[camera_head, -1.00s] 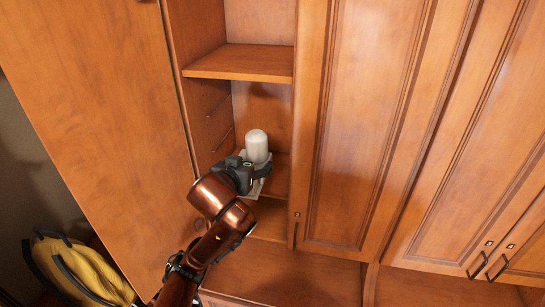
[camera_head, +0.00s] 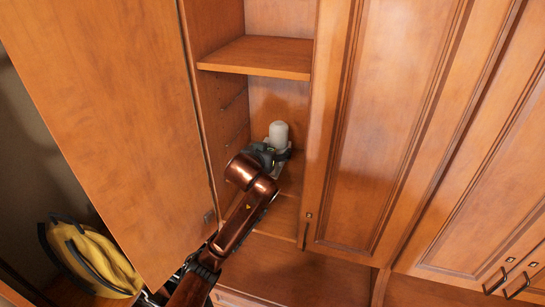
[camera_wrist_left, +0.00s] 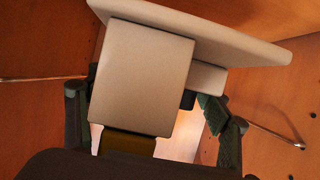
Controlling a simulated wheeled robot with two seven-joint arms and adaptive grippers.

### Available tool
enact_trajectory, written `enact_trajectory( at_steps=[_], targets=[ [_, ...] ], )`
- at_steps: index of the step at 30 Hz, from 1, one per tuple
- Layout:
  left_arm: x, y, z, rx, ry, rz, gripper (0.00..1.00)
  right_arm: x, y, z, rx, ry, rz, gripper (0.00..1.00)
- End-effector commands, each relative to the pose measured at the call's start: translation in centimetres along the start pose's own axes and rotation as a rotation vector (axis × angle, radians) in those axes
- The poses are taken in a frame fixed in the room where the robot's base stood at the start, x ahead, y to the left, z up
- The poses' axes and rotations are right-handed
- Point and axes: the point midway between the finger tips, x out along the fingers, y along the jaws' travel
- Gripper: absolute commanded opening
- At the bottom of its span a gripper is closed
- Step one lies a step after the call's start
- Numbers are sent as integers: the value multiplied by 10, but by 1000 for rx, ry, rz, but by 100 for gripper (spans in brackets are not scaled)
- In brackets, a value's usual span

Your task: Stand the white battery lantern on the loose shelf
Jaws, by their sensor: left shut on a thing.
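The white battery lantern (camera_head: 278,134) shows as a pale upright cylinder with a rounded top inside the tall open cabinet bay. A pale flat piece (camera_head: 283,165) shows under it. My left gripper (camera_head: 265,155) reaches in from the front and is shut on the lantern's lower part. In the left wrist view, a pale block (camera_wrist_left: 143,80) sits between the fingers in front of a broad pale plate (camera_wrist_left: 205,30); the cylinder is not seen there. A lower wooden board (camera_head: 286,207) lies below the gripper. I cannot tell which board is loose, or whether the lantern touches one. My right gripper is out of view.
A fixed-looking upper shelf (camera_head: 260,57) crosses the bay above the lantern. A large wooden door or panel (camera_head: 110,120) stands left, and closed doors (camera_head: 385,130) stand right. Thin metal rods (camera_wrist_left: 45,78) run along the bay walls.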

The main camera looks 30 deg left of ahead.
Motion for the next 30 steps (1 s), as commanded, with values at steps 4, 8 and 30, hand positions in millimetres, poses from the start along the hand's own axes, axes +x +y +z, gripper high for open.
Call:
enact_trajectory(
  at_steps=[4, 8, 30],
  targets=[
    [16, -5, 7, 0, 6, -2, 31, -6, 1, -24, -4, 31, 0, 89],
    [23, -5, 10, 0, 8, -1, 31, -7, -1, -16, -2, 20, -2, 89],
    [46, -7, 46, 0, 4, -1, 77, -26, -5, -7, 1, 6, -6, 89]
  ],
)
